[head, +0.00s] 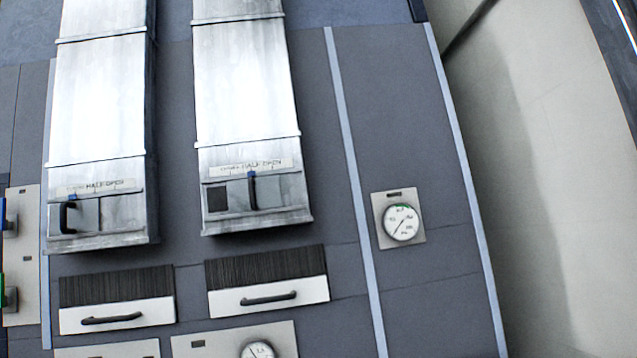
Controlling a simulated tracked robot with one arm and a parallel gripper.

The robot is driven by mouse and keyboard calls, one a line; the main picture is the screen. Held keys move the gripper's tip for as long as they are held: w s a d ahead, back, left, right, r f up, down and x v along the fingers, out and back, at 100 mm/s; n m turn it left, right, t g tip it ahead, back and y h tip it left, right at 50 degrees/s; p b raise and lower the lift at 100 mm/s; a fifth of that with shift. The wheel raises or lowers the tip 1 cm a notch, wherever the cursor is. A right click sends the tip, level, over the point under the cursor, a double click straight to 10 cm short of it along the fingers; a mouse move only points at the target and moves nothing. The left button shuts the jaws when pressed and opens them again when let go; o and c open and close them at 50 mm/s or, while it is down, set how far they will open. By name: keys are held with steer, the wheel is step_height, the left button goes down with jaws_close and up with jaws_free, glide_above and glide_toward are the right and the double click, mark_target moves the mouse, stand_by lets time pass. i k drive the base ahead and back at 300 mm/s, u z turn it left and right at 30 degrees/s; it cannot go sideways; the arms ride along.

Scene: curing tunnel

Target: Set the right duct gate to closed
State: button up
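The right duct (245,95) is a pale, streaked metal duct on a dark panel wall. Its gate (272,192) is near its lower end, with a dark upright handle (252,190) that has a blue mark at its top. The handle stands at the middle of the scale strip (248,168), under HALF. A dark opening (217,199) shows left of the handle; grey plate shows to its right. The strip's left word is too faint to read surely; OPEN is at its right. My gripper is not in view.
The left duct (100,110) has a similar gate with its handle (67,216) at the left end. Below are two white drawer-like fronts with dark handles (110,319) (268,299). A round gauge (403,222) is at right, another (257,350) at the bottom edge.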

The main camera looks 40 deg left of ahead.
mark_target(261, 193)
steer(key=u, duration=0.25)
steer(key=i, duration=1.15)
steer(key=u, duration=0.65)
